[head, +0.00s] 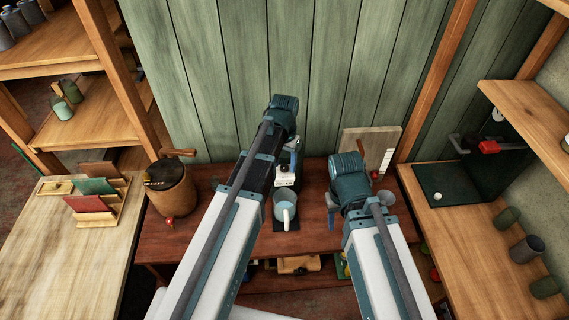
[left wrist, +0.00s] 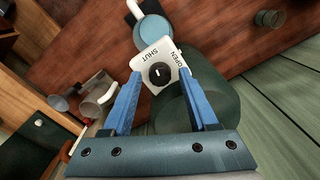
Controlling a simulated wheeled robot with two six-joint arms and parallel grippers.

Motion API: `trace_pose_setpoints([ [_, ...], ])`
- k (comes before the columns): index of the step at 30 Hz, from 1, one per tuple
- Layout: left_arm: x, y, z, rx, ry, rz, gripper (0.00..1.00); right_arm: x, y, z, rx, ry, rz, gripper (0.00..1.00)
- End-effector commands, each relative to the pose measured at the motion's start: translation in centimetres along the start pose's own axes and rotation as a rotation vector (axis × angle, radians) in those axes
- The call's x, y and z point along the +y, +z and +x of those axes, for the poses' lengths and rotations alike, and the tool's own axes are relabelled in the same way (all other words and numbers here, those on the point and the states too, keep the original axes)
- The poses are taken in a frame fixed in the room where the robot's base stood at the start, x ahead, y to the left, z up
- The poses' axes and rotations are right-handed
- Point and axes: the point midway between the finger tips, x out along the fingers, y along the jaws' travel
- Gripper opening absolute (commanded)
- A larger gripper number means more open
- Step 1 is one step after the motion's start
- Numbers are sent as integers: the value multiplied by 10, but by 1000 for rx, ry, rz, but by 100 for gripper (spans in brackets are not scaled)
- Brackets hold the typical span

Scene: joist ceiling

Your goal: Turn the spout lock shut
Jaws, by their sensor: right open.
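The spout lock is a round black knob (left wrist: 158,75) with a short pale mark, on a white plate (left wrist: 146,62) lettered SHUT and OPEN. I cannot tell which word the mark points to. In the left wrist view, my left gripper (left wrist: 158,92) has its blue fingers apart on either side of the knob; contact is not clear. In the head view, my left gripper (head: 294,146) is at the dispenser (head: 284,180), partly hidden by my arm. A pale mug (head: 285,212) stands below the dispenser. My right gripper's fingers are mostly hidden behind my right arm.
A brown bench (head: 225,235) holds a wooden keg (head: 170,190) at left and a pale board (head: 372,148) against the green wall. Side counters (head: 50,235) stand left and right (head: 465,215). Loose items lie on the shelf below.

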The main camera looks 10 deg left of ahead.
Motion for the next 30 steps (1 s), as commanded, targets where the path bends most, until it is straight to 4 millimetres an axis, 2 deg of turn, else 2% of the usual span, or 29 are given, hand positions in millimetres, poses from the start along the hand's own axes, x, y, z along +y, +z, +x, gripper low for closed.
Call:
trace_pose_setpoints([
  [1,0,0,0,0,0,0,48,0,0,0,0,0,0,50],
  [9,0,0,0,0,0,0,0,0,0,0,0,0,0,50],
  [15,0,0,0,0,0,-14,0,0,0,0,0,0,0,50],
  [24,0,0,0,0,0,-232,0,0,0,0,0,0,0,50],
  [30,0,0,0,0,0,-268,0,0,0,0,0,0,0,50],
])
